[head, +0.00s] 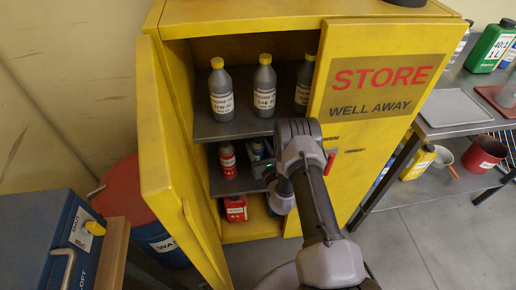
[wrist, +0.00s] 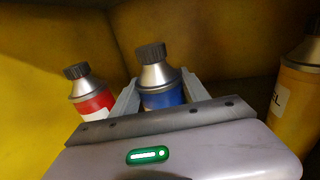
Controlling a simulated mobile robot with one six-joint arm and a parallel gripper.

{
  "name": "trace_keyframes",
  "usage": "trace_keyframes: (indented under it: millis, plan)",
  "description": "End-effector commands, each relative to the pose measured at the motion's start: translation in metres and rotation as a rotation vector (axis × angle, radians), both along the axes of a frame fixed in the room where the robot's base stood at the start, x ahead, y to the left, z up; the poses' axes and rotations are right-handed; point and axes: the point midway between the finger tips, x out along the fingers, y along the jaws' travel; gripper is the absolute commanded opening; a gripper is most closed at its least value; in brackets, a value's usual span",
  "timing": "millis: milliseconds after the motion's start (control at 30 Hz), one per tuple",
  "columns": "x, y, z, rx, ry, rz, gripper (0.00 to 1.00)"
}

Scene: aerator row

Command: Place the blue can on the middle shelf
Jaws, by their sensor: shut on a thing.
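The blue can (wrist: 163,97), with a silver cone top and dark cap, is between the two grey fingers of my gripper (wrist: 160,88) in the wrist view. My gripper is shut on it. In the head view the can (head: 258,150) shows partly at the middle shelf (head: 228,187) inside the yellow cabinet, with my arm in front. It looks upright. Its base is hidden, so I cannot tell whether it touches the shelf. A red can (head: 228,162) stands left of it; it also shows in the wrist view (wrist: 94,103), close to the left finger.
Grey bottles (head: 221,92) stand on the upper shelf (head: 235,127). A red container (head: 236,208) is below. The left door (head: 165,160) is open; the right door (head: 375,85) covers the cabinet's right side.

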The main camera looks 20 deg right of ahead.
Motion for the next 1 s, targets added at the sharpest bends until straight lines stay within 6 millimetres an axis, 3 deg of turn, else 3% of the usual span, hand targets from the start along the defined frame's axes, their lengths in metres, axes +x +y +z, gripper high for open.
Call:
trace_keyframes:
  millis: [33,67,167,533,800,1000]
  plan:
    - [0.000,0.000,-0.002,0.000,0.000,0.000,0.00]
    - [0.000,0.000,-0.002,0.000,0.000,0.000,0.55]
    - [0.000,0.000,-0.002,0.000,0.000,0.000,0.75]
    - [-0.004,0.000,0.002,0.000,0.002,0.000,0.75]
    - [-0.077,0.000,0.006,0.003,0.004,-0.001,0.75]
    - [-0.114,0.000,0.004,0.001,0.000,0.000,0.75]
